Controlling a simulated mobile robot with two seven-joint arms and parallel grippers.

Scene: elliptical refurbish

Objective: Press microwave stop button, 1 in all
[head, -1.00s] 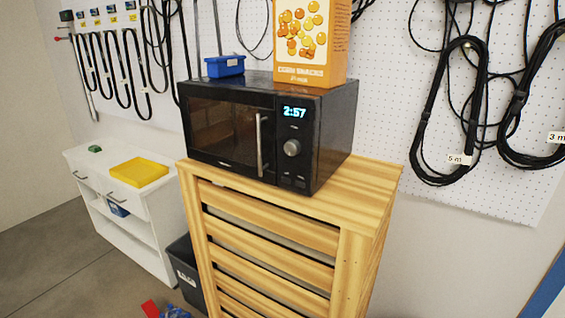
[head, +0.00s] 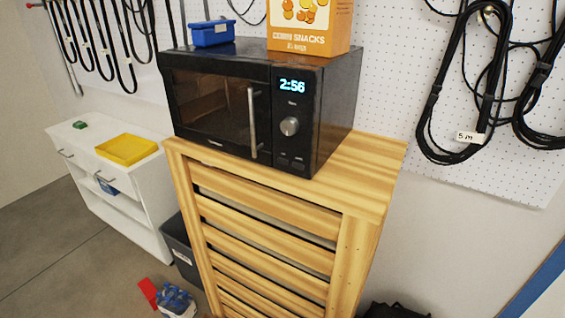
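A black microwave (head: 215,105) stands on top of a slatted wooden cabinet. Its door is shut, with a vertical silver handle (head: 252,122) at the door's right side. The control panel on the right has a lit display (head: 292,86) reading 2:56 and a round silver knob (head: 289,126). Dark buttons (head: 291,163) sit low on the panel below the knob; their labels are too small to read. Neither of my grippers is in view.
The wooden cabinet (head: 265,210) carries the microwave. An orange snack box (head: 309,42) and a blue bin (head: 211,33) stand on the microwave. A white shelf unit (head: 150,195) with a yellow tray (head: 126,149) is at left. Red and blue items lie on the floor.

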